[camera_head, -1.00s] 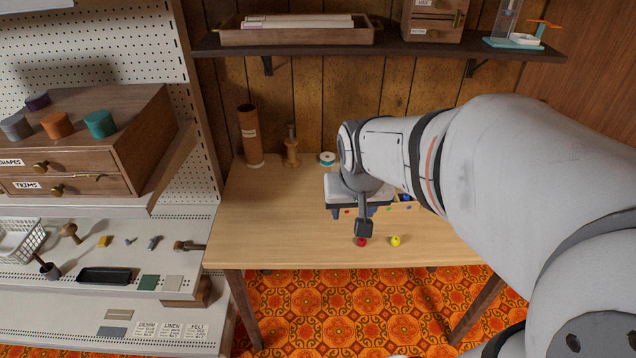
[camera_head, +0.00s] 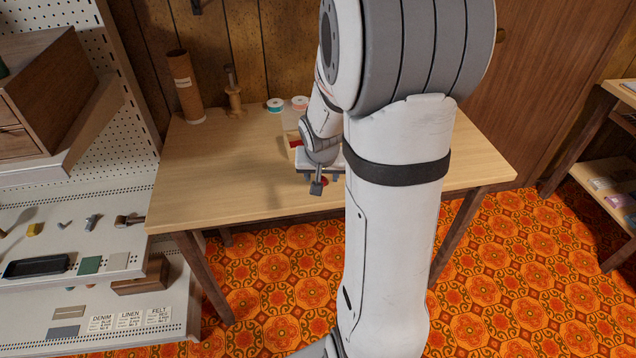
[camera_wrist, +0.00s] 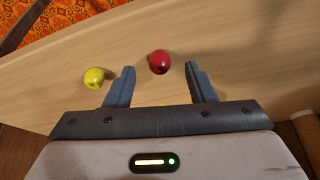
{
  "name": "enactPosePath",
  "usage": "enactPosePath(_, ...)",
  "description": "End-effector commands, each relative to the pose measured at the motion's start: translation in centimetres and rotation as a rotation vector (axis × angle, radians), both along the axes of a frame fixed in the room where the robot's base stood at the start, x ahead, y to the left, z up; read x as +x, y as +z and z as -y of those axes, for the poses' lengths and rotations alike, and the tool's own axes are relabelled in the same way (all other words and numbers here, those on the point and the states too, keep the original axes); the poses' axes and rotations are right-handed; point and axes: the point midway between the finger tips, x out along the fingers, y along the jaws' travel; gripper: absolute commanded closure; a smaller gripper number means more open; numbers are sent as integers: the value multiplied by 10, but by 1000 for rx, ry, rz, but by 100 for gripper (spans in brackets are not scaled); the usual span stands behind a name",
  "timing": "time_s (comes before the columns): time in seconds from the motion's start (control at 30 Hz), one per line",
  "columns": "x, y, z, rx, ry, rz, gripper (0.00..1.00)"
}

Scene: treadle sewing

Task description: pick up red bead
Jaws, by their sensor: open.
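The red bead (camera_wrist: 160,62) is round and glossy and lies on the wooden table (camera_wrist: 40,95). In the wrist view it is in the gap between the fingertips of my gripper (camera_wrist: 159,72), with space on both sides. My gripper is open and holds nothing. In the head view, my gripper (camera_head: 320,172) is low over the table near its front edge, and a bit of red (camera_head: 324,181) shows beside it. The bead is mostly hidden there by my gripper and arm.
A yellow bead (camera_wrist: 94,77) lies just outside the left finger. A small wooden tray (camera_head: 291,152) is behind my gripper, partly hidden. Thread spools (camera_head: 275,105), a wooden stand (camera_head: 234,98) and a brown tube (camera_head: 187,92) stand at the back. The left tabletop is clear.

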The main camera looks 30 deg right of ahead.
Motion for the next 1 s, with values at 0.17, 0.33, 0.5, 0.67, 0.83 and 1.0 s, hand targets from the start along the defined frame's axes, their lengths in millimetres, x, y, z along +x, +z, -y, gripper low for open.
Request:
enactPosePath(0.17, 7, -22, 3, 1, 1, -1, 50)
enactPosePath(0.33, 8, -24, 4, 1, 2, 1, 50)
enactPosePath(0.5, 8, -23, 3, 1, 3, 1, 56)
enactPosePath(0.67, 8, -23, 3, 1, 3, 1, 69)
enactPosePath(0.83, 8, -23, 3, 1, 4, 0, 83)
enactPosePath(1.0, 8, -23, 3, 1, 4, 1, 97)
